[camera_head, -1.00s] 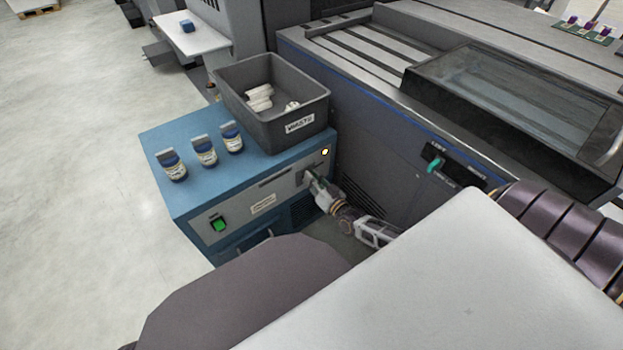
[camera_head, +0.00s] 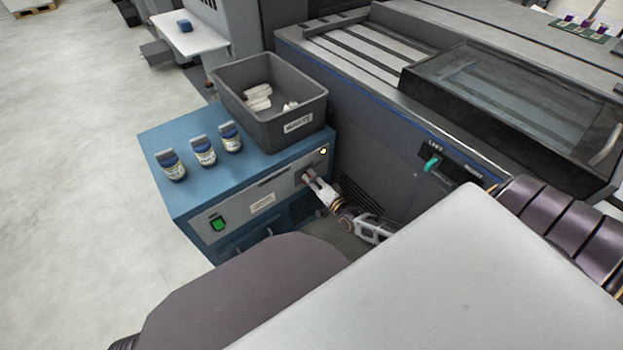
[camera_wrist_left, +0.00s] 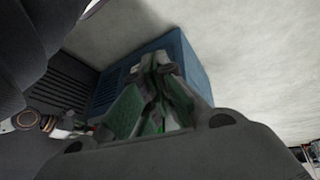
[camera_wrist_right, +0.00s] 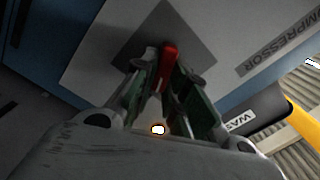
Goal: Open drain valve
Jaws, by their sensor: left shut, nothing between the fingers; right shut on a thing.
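The blue compressor unit (camera_head: 180,205) stands on the floor with a grey front panel. In the right wrist view, a red valve handle (camera_wrist_right: 169,62) stands out from a grey plate (camera_wrist_right: 110,50) beside the lettering COMPRESSOR. My right gripper (camera_head: 308,177) is at the right part of the front panel. In the right wrist view its fingers (camera_wrist_right: 164,72) are shut on the red handle, one on each side; its held end is partly hidden. My left gripper (camera_wrist_left: 154,65) is shut and empty, in front of the blue unit's side in the left wrist view.
A grey waste bin (camera_head: 245,105) with white pieces and several small blue-capped bottles (camera_head: 203,152) stand on the unit. A green switch (camera_head: 218,224) is at the panel's left. The large grey press (camera_head: 385,150) closes off the right side. Open floor (camera_head: 70,130) lies left.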

